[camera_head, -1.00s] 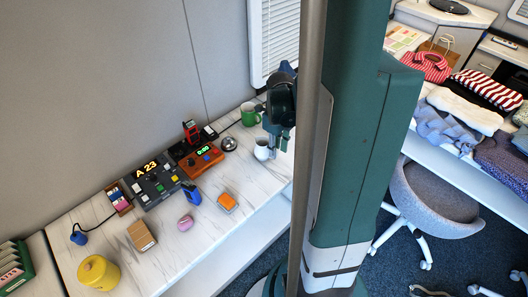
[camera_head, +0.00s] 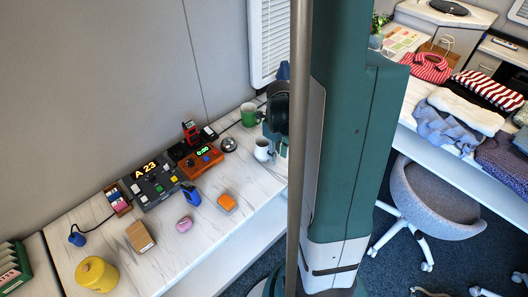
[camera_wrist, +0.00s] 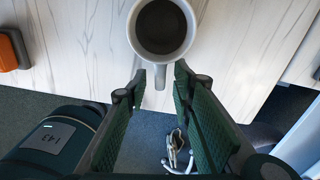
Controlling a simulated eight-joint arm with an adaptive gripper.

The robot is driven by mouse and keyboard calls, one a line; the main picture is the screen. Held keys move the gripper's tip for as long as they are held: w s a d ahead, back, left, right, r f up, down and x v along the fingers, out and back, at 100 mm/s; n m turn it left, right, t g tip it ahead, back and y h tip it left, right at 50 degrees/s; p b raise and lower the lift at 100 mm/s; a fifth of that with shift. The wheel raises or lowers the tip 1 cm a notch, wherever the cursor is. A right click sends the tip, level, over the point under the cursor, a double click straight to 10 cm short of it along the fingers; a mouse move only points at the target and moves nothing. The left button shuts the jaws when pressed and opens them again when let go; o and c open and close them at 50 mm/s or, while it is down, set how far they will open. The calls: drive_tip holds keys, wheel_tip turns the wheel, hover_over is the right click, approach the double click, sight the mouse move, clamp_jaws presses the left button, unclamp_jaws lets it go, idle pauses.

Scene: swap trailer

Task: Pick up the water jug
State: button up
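A small white jug (camera_head: 262,150) stands upright near the right end of the marbled white desk (camera_head: 245,183). The wrist view shows this white vessel (camera_wrist: 189,45) from above, with a dark inside and its handle pointing toward me. My gripper (camera_wrist: 160,72) is open, with its green fingertips on either side of the handle and a visible gap to each side. It holds nothing. In the head view my gripper (camera_head: 274,150) is just right of the jug, partly hidden behind my pole.
A green mug (camera_head: 249,115) stands behind the jug, and a small metal bowl (camera_head: 229,144) is to its left. The desk's front edge is close to the jug.

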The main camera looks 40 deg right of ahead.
clamp_jaws()
drive_tip(key=shift+r, duration=0.25)
drive_tip(key=shift+r+p, duration=1.2)
drive_tip(key=shift+r, duration=3.5)
